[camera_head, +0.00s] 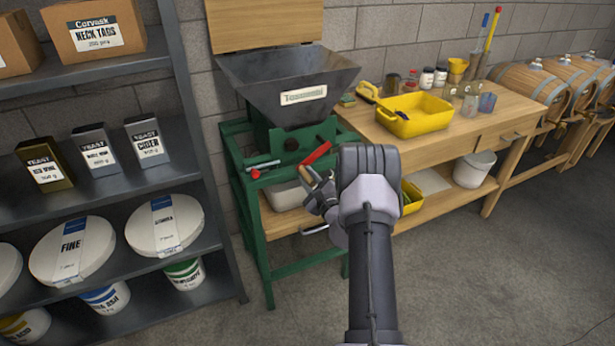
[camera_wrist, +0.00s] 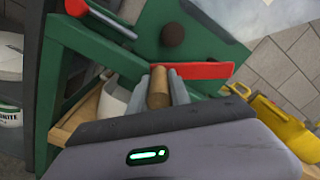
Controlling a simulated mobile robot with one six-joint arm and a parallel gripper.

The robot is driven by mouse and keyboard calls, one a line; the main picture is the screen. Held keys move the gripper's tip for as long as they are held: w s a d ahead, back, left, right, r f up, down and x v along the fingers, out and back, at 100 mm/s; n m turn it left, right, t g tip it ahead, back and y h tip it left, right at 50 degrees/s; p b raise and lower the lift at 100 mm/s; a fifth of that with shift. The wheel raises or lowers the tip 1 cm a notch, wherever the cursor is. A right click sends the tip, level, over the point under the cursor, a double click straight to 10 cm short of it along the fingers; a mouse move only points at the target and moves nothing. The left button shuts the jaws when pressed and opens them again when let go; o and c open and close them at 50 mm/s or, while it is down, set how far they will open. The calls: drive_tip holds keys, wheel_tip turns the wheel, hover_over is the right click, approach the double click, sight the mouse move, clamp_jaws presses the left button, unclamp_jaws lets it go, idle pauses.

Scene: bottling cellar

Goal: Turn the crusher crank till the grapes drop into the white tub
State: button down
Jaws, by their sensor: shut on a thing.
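The crusher has a dark metal hopper (camera_head: 285,85) on a green frame (camera_head: 262,250). Its crank has a red arm (camera_head: 317,153) and a wooden handle (camera_head: 310,175). The red arm slopes down to the left from its upper end in the head view. My gripper (camera_head: 318,187) is shut on the wooden handle, which shows between the fingers in the wrist view (camera_wrist: 158,88). The white tub (camera_head: 286,195) sits under the crusher inside the frame, partly hidden by my gripper. It also shows in the wrist view (camera_wrist: 113,98). I make out no grapes.
A wooden bench (camera_head: 470,130) with a yellow tray (camera_head: 413,116) and several jars stands to the right. A dark shelf (camera_head: 110,70) with boxes and buckets is close on the left. A red-tipped metal rod (camera_head: 263,165) juts from the crusher's left side. The floor at right is clear.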

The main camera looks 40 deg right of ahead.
drive_tip(key=shift+a+f, duration=0.15)
drive_tip(key=shift+f, duration=0.1)
drive_tip(key=c, duration=1.2)
unclamp_jaws()
drive_tip(key=shift+r, duration=0.1)
drive_tip(key=p+v, duration=0.4)
drive_tip(key=v, duration=1.3)
drive_tip(key=shift+s, duration=0.2)
drive_tip(key=shift+a+r, duration=0.1)
drive_tip(key=shift+r, duration=0.05)
